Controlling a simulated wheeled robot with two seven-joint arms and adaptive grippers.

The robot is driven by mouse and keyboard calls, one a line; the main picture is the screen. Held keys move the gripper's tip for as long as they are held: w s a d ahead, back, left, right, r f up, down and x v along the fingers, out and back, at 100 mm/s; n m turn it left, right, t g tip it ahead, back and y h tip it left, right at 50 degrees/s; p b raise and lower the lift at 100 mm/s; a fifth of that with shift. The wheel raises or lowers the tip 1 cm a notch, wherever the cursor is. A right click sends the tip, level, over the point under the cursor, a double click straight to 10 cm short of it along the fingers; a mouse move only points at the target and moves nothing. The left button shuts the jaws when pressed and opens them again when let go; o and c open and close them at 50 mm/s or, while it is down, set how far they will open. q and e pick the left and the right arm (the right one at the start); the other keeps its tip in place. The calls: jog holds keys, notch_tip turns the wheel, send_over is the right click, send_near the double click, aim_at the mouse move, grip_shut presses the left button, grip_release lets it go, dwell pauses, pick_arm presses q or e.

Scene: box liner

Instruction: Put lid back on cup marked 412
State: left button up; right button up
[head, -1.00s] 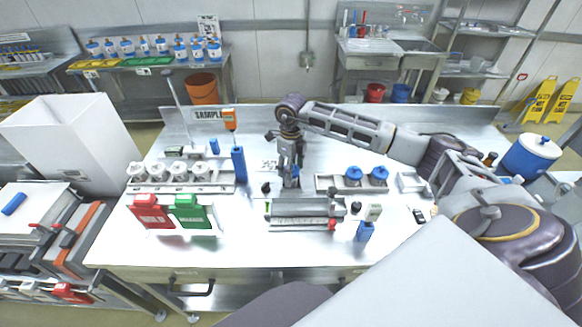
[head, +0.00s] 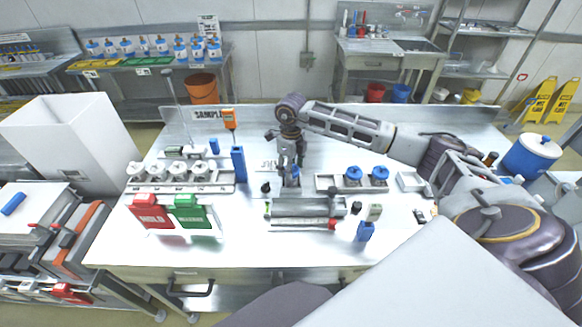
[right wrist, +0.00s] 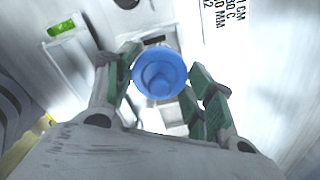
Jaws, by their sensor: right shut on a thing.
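My right gripper (head: 290,177) points down over the middle of the steel bench, with its fingers closed around a round blue lid (right wrist: 160,73). In the right wrist view the lid sits between the fingers, with a stepped knob in its centre. In the head view only a little blue shows between the fingers. Whether a cup is under this lid is hidden. Two blue-lidded cups (head: 353,174) (head: 379,174) stand in a grey rack (head: 325,184) to the right of the gripper. No 412 marking is readable on any cup. My left gripper is out of view.
A rack of several white cups (head: 171,173) stands at the left, near red (head: 150,213) and green (head: 190,211) containers. A steel trough-like fixture (head: 298,209) lies in front of the gripper. A blue block (head: 238,164) stands to the left. The front bench strip is clear.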

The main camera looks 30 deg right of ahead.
jog(key=o, duration=0.7)
jog(key=o, duration=0.5)
jog(key=shift+r, duration=0.1)
jog(key=shift+r+p, duration=1.75)
jog(key=shift+r, duration=1.7)
grip_shut()
